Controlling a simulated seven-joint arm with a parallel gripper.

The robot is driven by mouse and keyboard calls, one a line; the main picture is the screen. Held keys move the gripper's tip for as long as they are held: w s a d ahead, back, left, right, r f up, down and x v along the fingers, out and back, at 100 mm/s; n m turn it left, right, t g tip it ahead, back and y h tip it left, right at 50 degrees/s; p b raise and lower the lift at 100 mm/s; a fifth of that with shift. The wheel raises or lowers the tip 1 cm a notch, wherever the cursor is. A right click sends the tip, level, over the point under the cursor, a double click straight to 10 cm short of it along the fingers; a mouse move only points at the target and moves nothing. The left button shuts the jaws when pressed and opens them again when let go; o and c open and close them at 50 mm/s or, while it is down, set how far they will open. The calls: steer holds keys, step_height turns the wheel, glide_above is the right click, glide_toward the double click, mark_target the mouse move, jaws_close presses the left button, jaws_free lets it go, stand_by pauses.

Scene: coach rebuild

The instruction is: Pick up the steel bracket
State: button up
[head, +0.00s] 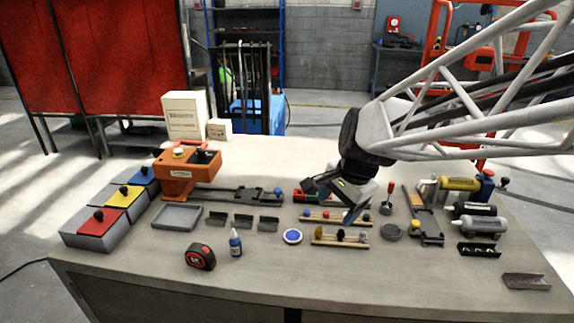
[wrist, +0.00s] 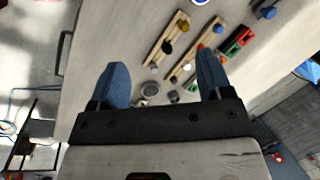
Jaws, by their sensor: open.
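A grey angled metal piece, which looks like the steel bracket (head: 526,281), lies alone near the front right edge of the workbench in the head view. I cannot make it out in the wrist view. My gripper (head: 332,200) is above the middle of the bench, over the wooden racks, well to the left of and behind the bracket. In the wrist view my gripper (wrist: 162,62) has its two blue fingers spread apart with nothing held between them.
Wooden racks (head: 340,240), a round tin (head: 391,232), a tape measure (head: 200,256) and a blue bottle (head: 235,243) occupy the bench. The front right bench surface (head: 440,285) is clear.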

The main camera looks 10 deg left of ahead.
steer(key=w+a+f+m+y, duration=0.1)
steer(key=w+a+f+m, duration=0.3)
steer(key=w+a, duration=0.55)
steer(key=m+g+y, duration=0.1)
steer(key=m+g, duration=0.1)
steer(key=m, duration=0.3)
glide_toward(243, 216)
steer(key=s, duration=0.2)
steer(key=shift+w+a+f, duration=0.1)
steer(key=shift+a+f, duration=0.05)
steer(key=shift+f, duration=0.2)
steer(key=shift+x, duration=1.3)
steer(key=shift+x, duration=2.55)
